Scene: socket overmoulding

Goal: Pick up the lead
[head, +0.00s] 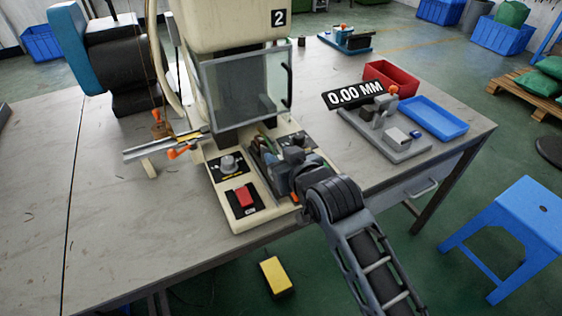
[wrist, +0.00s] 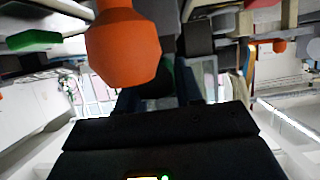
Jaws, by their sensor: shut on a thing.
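My gripper (head: 276,163) is low over the front of the cream moulding machine (head: 235,215), to the right of its red button. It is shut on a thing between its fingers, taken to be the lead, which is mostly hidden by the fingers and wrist. In the wrist view, the fingers (wrist: 165,90) close around a small dark and green part. I cannot make out the lead's full shape or whether it is clear of the fixture. A large orange knob (wrist: 122,45) stands close in front of the left finger in that view.
The machine's clear guard (head: 245,85) is just behind my gripper. A gauge reading 0.00 MM (head: 353,95), a red bin (head: 391,78) and a blue tray (head: 435,117) stand to the right. An orange-handled clamp (head: 180,150) is at left. The table's left front is clear.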

